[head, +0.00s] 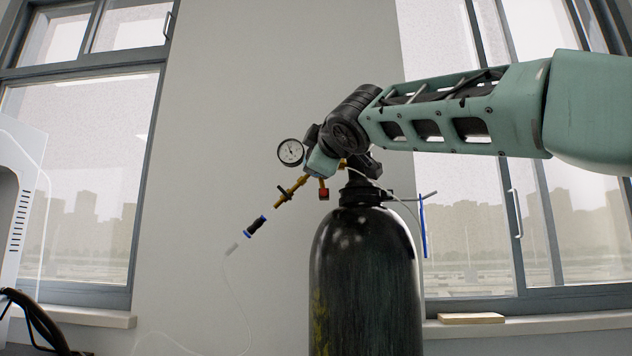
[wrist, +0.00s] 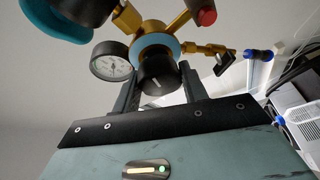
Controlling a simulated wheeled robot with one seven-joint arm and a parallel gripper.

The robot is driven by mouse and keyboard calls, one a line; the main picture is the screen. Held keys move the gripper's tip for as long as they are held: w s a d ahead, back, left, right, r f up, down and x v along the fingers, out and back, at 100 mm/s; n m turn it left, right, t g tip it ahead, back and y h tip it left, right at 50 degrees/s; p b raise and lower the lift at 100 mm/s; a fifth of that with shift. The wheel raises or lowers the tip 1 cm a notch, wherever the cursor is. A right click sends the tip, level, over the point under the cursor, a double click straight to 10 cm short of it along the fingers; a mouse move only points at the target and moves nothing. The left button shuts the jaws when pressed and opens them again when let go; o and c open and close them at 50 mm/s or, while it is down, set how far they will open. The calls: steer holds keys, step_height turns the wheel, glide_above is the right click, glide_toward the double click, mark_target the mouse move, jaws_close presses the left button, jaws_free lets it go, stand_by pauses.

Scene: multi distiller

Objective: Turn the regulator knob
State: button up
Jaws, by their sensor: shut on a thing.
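The black regulator knob (wrist: 160,70) with a white mark sits in front of a blue ring and brass body in the wrist view. My gripper (wrist: 160,82) has one finger on each side of the knob and is shut on it. In the head view my gripper and wrist cover the knob, so it is hidden there. The regulator's round white gauge (head: 290,152) shows left of my wrist, and also in the wrist view (wrist: 110,61). The regulator sits on top of a dark gas cylinder (head: 365,275).
A blue rod (head: 422,226) stands right of the cylinder. A white machine (head: 20,200) is at far left.

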steer(key=m+b, duration=0.2)
steer(key=m+t+b, duration=0.1)
steer(key=b, duration=0.1)
steer(key=shift+f+m, duration=0.4)
steer(key=shift+r+m+t+h+b, duration=0.25)
steer(key=shift+m+t+h+b, duration=0.35)
steer(key=shift+m+b, duration=0.8)
steer(key=shift+m, duration=0.4)
steer(key=shift+r, duration=0.1)
steer(key=o, duration=1)
steer(key=shift+c, duration=0.2)
steer(key=b+v, duration=1.1)
steer(key=v, duration=0.6)
steer(key=shift+f, duration=0.35)
